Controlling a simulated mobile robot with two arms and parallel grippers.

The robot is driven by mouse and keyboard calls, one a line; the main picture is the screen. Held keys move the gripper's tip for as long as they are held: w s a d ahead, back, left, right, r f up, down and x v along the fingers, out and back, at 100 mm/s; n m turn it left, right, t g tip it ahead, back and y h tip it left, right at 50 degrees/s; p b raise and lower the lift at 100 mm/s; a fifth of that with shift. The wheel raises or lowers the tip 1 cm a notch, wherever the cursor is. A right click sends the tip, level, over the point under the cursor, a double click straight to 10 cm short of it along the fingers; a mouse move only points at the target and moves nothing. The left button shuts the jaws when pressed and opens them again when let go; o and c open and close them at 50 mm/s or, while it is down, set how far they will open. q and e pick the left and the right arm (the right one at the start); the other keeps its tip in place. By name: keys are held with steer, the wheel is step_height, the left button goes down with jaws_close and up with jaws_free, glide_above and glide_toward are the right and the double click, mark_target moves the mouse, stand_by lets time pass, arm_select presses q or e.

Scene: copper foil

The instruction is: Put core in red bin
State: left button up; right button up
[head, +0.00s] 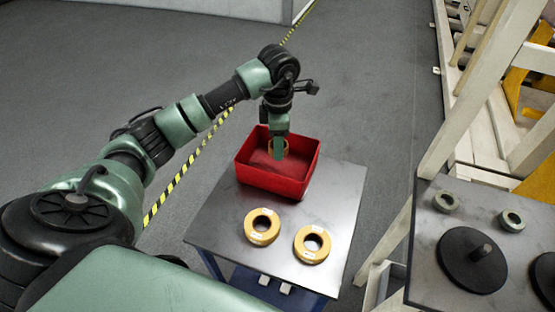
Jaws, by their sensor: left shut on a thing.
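The red bin (272,182) stands at the back of the small grey table. My left gripper (278,150) points down over the inside of the bin. I cannot tell whether this core touches the bin. Two more yellow cores lie flat on the table in front of the bin, a left one (251,231) and a right one (302,255). My right gripper is not in view.
The small table (338,205) has free room to the right of the bin. At the right, a dark bench (490,213) holds two small green rings (446,202) and a black disc (462,269). A pale wooden frame (470,100) stands behind it. A yellow-black floor stripe (180,180) runs past the table.

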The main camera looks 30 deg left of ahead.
mark_target(278, 170)
arm_select(q)
step_height(278, 170, down, 3)
step_height(278, 170, down, 4)
steer(key=shift+f+p, duration=0.25)
steer(key=shift+p, duration=0.15)
steer(key=shift+f, duration=0.25)
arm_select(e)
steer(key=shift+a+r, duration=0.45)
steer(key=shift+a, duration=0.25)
arm_select(q)
steer(key=shift+f+b, duration=0.2)
steer(key=shift+b, duration=0.1)
steer(key=o, duration=1.3)
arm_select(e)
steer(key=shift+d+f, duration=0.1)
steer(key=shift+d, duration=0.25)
arm_select(q)
steer(key=shift+r, duration=0.15)
